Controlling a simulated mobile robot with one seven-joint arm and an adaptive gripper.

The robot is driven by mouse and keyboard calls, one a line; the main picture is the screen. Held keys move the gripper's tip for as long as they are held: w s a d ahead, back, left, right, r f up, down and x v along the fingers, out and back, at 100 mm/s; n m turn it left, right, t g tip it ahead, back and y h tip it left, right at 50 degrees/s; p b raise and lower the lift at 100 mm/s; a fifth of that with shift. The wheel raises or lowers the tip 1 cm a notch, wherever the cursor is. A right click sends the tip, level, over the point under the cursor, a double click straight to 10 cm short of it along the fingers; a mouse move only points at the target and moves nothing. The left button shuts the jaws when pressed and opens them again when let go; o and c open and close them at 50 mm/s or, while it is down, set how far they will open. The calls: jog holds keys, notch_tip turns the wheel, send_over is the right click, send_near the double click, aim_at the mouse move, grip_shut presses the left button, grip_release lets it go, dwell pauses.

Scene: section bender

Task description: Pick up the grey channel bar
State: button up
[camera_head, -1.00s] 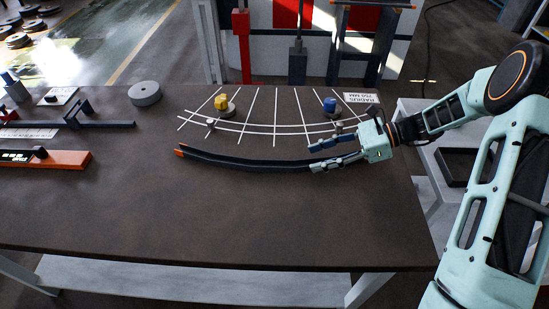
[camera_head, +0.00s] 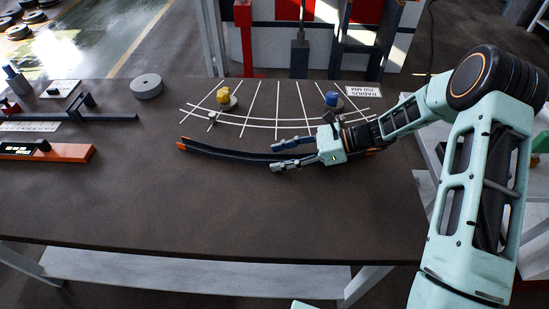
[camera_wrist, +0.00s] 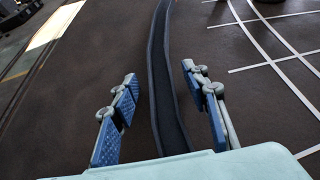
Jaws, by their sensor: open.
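The grey channel bar (camera_head: 222,153) is a long, dark, curved channel with orange ends, lying on the brown table. In the wrist view it (camera_wrist: 163,70) runs away from me between the two fingers. My gripper (camera_head: 275,157) is open over the bar's right half, in the head view. In the wrist view the blue-padded fingers of my gripper (camera_wrist: 160,80) stand one on each side of the bar, with gaps visible. My gripper's body hides part of the bar; its right orange end shows beyond the wrist.
A white arc grid (camera_head: 278,122) is marked behind the bar, with a yellow peg (camera_head: 223,95) and a blue peg (camera_head: 332,99) on it. A grey disc (camera_head: 147,86) and an orange tool (camera_head: 45,151) are at left. The table front (camera_head: 230,215) is clear.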

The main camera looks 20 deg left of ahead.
jog(key=shift+s+a+f, duration=0.1)
jog(key=shift+a, duration=0.15)
grip_shut()
dwell(0.4)
